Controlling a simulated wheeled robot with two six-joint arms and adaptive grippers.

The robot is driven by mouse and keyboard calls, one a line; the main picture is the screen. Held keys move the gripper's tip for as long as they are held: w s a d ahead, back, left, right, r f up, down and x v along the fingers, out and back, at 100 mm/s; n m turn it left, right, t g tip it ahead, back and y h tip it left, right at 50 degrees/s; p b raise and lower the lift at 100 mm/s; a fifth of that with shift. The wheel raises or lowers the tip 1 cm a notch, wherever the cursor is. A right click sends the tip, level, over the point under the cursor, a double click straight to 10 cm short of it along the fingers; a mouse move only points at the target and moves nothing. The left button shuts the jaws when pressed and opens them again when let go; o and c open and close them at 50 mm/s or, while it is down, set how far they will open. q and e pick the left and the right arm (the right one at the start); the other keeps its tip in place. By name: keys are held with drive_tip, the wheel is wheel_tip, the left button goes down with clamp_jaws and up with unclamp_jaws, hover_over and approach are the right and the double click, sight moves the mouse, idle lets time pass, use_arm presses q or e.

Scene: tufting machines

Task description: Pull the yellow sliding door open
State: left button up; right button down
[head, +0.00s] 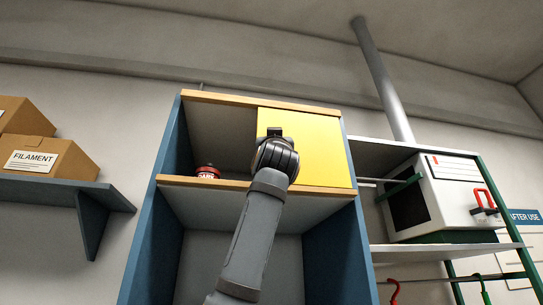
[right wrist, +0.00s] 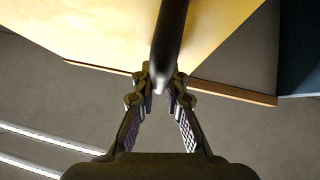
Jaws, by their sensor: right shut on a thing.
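The yellow sliding door (head: 318,148) covers the right part of the upper compartment of a blue cabinet (head: 172,150). The left part of that compartment is uncovered. My right gripper (head: 275,138) is at the door's left side, in front of its dark handle. In the right wrist view, my right gripper (right wrist: 160,78) has its fingers closed around the dark bar handle (right wrist: 170,30), with the yellow door (right wrist: 85,28) behind it. In the head view, the gripper and wrist hide most of the handle. My left gripper is in neither view.
A red can (head: 208,172) stands on the wooden-edged shelf in the uncovered part. To the right is a rack (head: 450,250) with a white machine (head: 440,195). On the left, a wall shelf (head: 60,190) holds cardboard boxes (head: 45,155). The lower compartment looks empty.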

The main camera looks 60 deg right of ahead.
drive_tip(key=c, duration=1.7)
unclamp_jaws()
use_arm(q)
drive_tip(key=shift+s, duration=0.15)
use_arm(e)
drive_tip(key=shift+o, duration=0.2)
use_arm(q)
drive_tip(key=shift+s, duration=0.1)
use_arm(e)
drive_tip(key=shift+a, duration=0.1)
drive_tip(key=v, duration=1.2)
